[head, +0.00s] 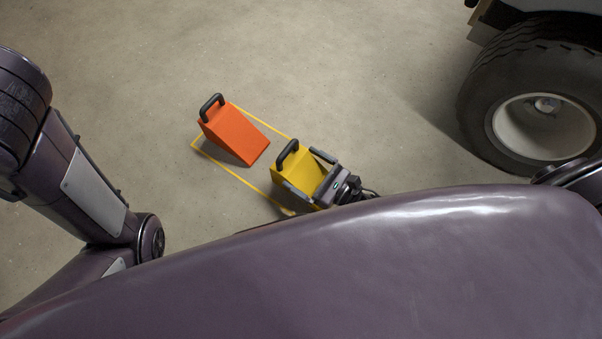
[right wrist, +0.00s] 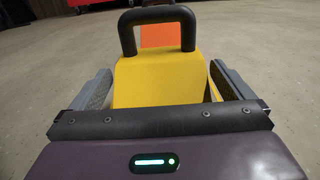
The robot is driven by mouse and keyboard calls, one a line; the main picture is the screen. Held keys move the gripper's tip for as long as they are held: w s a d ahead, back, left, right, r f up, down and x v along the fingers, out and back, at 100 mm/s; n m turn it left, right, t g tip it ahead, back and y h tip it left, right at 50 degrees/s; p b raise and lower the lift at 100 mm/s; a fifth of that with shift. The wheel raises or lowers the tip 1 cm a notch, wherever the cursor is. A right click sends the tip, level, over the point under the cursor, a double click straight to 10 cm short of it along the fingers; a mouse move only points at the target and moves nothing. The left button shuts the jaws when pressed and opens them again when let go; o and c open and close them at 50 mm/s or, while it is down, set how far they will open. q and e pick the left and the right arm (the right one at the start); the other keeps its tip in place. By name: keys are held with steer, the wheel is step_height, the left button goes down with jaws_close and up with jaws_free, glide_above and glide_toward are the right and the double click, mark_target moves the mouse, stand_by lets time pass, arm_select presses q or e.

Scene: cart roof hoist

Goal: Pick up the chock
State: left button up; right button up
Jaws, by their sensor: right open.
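Two wedge-shaped chocks with black handles stand on the floor inside a yellow outline. The orange chock (head: 235,134) is farther left in the head view; part of it shows behind the yellow one in the right wrist view (right wrist: 161,36). The yellow chock (head: 296,173) is at my right gripper (head: 307,172). In the right wrist view the yellow chock (right wrist: 156,85) lies between the two open grey fingers, with visible gaps at its sides. Its black handle (right wrist: 157,14) rises beyond the fingers. My left gripper is out of view; only my left arm shows.
A cart wheel (head: 540,95) with a black tyre stands at the upper right. The yellow floor outline (head: 222,168) surrounds the chocks. The concrete floor (head: 330,70) is clear behind them. A red object (right wrist: 90,3) shows far back in the right wrist view.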

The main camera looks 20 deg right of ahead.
steer(key=shift+r, duration=0.1)
steer(key=c, duration=1.1)
steer(key=shift+c, duration=0.2)
